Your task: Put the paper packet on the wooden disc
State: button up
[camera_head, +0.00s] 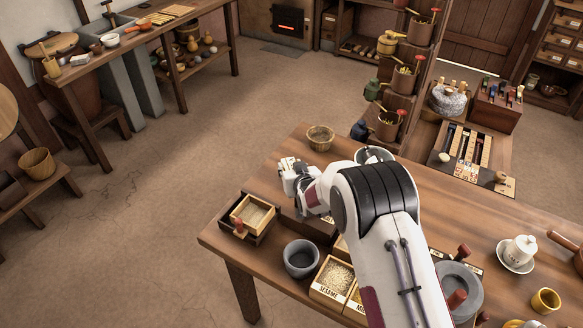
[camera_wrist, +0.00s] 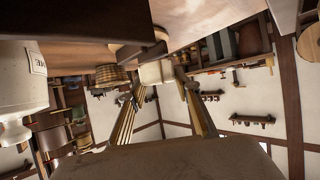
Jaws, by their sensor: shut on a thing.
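My gripper (camera_head: 290,172) is over the far left part of the table in the head view. In the wrist view, which looks upside down, its two fingers (camera_wrist: 160,84) close on a small pale, cream thing (camera_wrist: 156,72), which appears to be the paper packet. In the head view I cannot make the packet out clearly from the gripper. A brown, round-edged wooden piece (camera_wrist: 128,52) lies close by the packet in the wrist view and may be the wooden disc. I cannot tell whether they touch. My arm hides part of the table in the head view.
A woven-looking bowl (camera_head: 320,137) stands just beyond my gripper. A wooden tray (camera_head: 252,214), a grey bowl (camera_head: 300,258) and a labelled sesame box (camera_head: 332,279) stand nearer. A white lidded cup (camera_head: 518,250) is at the right.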

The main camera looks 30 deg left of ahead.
jog(key=o, duration=1)
jog(key=shift+d+f, duration=0.5)
jog(key=shift+f, duration=0.35)
jog(key=shift+r, duration=0.65)
jog(key=shift+a+r+v, duration=0.1)
jog(key=shift+v, duration=1.9)
jog(key=shift+a+r+v, duration=0.1)
jog(key=shift+r+v, duration=0.05)
jog(key=shift+v, duration=1.85)
jog(key=shift+a+r+v, duration=0.1)
jog(key=shift+v, duration=1.9)
jog(key=shift+w+d+r, duration=0.1)
jog(key=shift+d, duration=0.05)
